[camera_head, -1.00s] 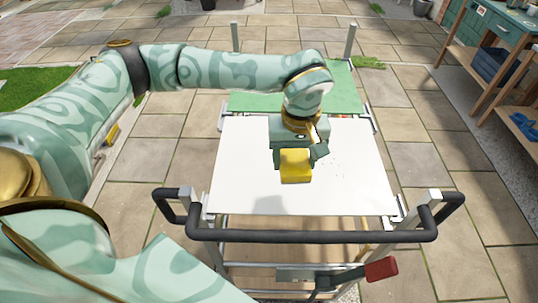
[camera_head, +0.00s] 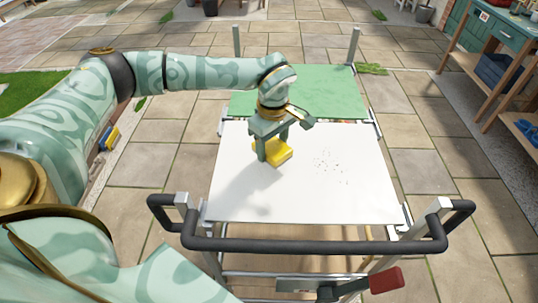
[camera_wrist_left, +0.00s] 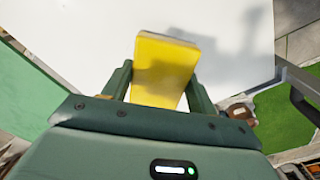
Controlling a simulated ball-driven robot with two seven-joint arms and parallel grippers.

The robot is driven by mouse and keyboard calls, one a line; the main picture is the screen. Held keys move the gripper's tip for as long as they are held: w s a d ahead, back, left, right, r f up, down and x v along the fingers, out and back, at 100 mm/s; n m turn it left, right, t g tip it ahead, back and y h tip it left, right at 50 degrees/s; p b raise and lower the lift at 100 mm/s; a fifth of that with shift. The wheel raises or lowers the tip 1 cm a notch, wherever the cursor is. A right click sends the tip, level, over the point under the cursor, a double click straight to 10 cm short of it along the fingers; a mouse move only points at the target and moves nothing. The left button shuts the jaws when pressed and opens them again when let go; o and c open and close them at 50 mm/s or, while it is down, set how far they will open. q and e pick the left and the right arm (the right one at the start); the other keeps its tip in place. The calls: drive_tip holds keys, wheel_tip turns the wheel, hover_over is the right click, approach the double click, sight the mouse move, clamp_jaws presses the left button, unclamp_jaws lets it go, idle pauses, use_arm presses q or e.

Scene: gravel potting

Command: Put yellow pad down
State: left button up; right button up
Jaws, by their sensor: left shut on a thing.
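The yellow pad (camera_head: 279,151) is between the fingers of my left gripper (camera_head: 274,148), at the left-middle part of the white cart top (camera_head: 330,200). In the left wrist view the pad (camera_wrist_left: 163,68) sticks out beyond the two green fingers (camera_wrist_left: 160,85), which are shut on its sides. The pad is at or just above the white surface; I cannot tell whether it touches. My right gripper does not show.
Small dark specks (camera_head: 328,163) lie scattered on the white top, right of the pad. A green panel (camera_head: 320,92) adjoins its far side. A black handle rail (camera_head: 310,245) runs along the near edge. A wooden bench (camera_head: 490,50) stands at right.

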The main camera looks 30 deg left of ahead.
sight(268, 154)
use_arm(q)
drive_tip(key=shift+a+f, duration=0.25)
drive_tip(key=f, duration=0.3)
drive_tip(key=shift+s+a+f+b, duration=0.1)
drive_tip(key=shift+a+f+b, duration=0.15)
drive_tip(key=shift+a+b, duration=0.1)
drive_tip(key=shift+d+f, duration=0.1)
drive_tip(key=shift+f, duration=0.1)
drive_tip(key=o, duration=0.9)
wheel_tip(268, 154, up, 12)
drive_tip(key=shift+r+p, duration=0.15)
drive_tip(key=shift+p, duration=0.85)
